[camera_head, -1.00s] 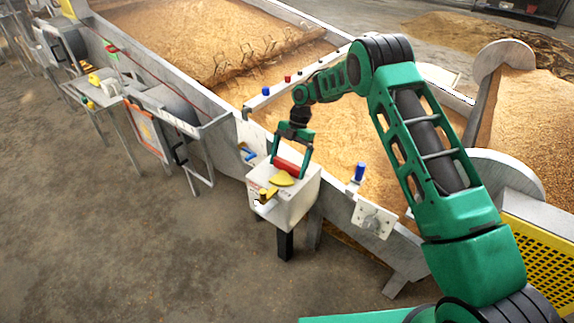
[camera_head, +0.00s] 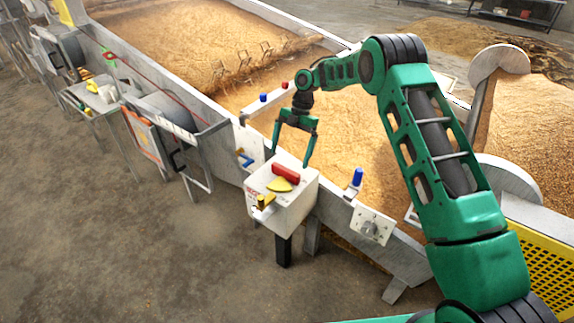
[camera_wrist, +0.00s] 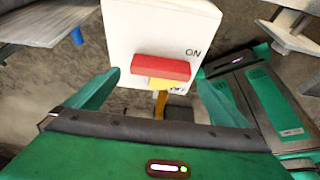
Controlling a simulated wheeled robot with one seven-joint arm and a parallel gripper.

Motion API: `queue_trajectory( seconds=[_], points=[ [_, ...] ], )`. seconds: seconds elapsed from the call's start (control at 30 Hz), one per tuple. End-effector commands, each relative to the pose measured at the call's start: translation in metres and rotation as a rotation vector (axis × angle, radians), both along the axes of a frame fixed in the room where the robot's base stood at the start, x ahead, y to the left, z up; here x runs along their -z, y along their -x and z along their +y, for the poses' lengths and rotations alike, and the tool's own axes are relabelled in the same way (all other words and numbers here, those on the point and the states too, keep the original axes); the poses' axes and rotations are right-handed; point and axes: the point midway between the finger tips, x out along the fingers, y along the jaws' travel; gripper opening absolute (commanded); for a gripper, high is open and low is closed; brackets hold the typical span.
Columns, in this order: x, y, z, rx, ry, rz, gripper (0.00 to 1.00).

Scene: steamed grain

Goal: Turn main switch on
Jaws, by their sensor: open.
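The white switch box (camera_head: 300,206) stands on a dark post beside the trough. A red handle (camera_head: 286,172) lies across its top, with a yellow piece (camera_head: 279,185) in front of it and a yellow knob (camera_head: 265,201) at the front edge. My gripper (camera_head: 291,165) is open and empty above the box, its fingers apart on either side of the red handle. In the wrist view the red handle (camera_wrist: 160,68) lies between and beyond my spread fingertips, apart from them. The word ON shows on the box (camera_wrist: 125,25) beside the handle.
The long metal trough (camera_head: 195,75) full of grain runs behind the box. A blue knob (camera_head: 357,177) and a grey plate (camera_head: 371,224) are on its edge to the right. A side table (camera_head: 98,97) stands at left. Floor in front is clear.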

Motion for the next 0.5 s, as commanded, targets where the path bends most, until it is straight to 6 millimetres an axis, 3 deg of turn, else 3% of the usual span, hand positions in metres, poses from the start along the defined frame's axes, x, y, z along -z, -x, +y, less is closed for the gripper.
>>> queue_trajectory(
  seconds=[0.2, 0.5],
  points=[
    [-0.03, -0.011, -0.009, 0.003, -0.001, -0.002, 1.0],
    [-0.041, -0.015, -0.012, 0.002, 0.001, -0.001, 1.0]
  ],
)
